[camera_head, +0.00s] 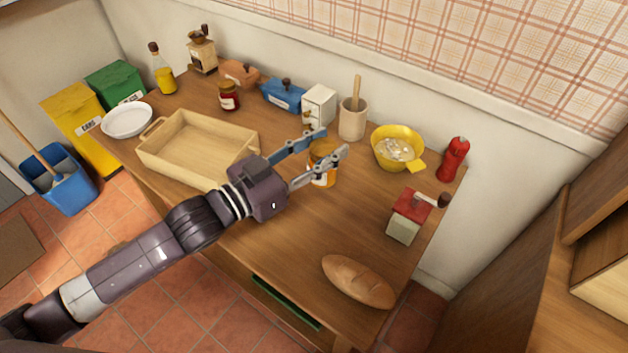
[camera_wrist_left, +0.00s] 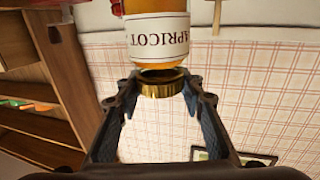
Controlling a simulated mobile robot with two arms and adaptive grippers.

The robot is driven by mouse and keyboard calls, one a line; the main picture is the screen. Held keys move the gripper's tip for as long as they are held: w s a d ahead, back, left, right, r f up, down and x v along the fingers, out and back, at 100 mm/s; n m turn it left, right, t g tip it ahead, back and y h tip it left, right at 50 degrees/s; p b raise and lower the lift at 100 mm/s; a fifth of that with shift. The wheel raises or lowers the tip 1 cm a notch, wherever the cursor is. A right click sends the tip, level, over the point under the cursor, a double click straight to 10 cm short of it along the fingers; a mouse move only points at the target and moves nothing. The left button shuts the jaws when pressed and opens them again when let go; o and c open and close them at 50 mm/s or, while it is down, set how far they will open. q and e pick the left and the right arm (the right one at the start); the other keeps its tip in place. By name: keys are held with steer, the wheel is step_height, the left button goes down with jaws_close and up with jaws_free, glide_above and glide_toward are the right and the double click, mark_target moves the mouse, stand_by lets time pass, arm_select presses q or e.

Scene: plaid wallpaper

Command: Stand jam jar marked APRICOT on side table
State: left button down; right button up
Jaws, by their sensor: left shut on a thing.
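The jam jar (camera_head: 322,172) with orange contents, a gold lid and a white label is at my left gripper (camera_head: 333,142). In the left wrist view the jar (camera_wrist_left: 157,38) shows the word APRICOT upside down, with its gold lid (camera_wrist_left: 160,86) between the fingertips. My left gripper is shut on the jar near its lid. The jar looks upright over the middle of the wooden table (camera_head: 300,225). I cannot tell whether its base touches the wood. My right gripper is not in view. I cannot tell which surface is the side table.
A wooden tray (camera_head: 158,162) is left of the jar. A dark red jar (camera_head: 229,99), blue box (camera_head: 283,97), white box (camera_head: 319,105) and utensil pot (camera_head: 352,125) line the back. A yellow bowl (camera_head: 381,160), red-topped grinder (camera_head: 405,220) and bread (camera_head: 358,281) are to the right.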

arm_select(q)
step_height(320, 180, down, 8)
steer(key=shift+r, duration=0.15)
step_height(320, 180, down, 5)
steer(key=shift+r, duration=0.15)
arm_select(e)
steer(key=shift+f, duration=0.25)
arm_select(q)
steer(key=shift+f, duration=0.2)
steer(key=shift+f+b, duration=0.15)
steer(key=shift+b, duration=0.2)
steer(key=c, duration=1.3)
jaws_free()
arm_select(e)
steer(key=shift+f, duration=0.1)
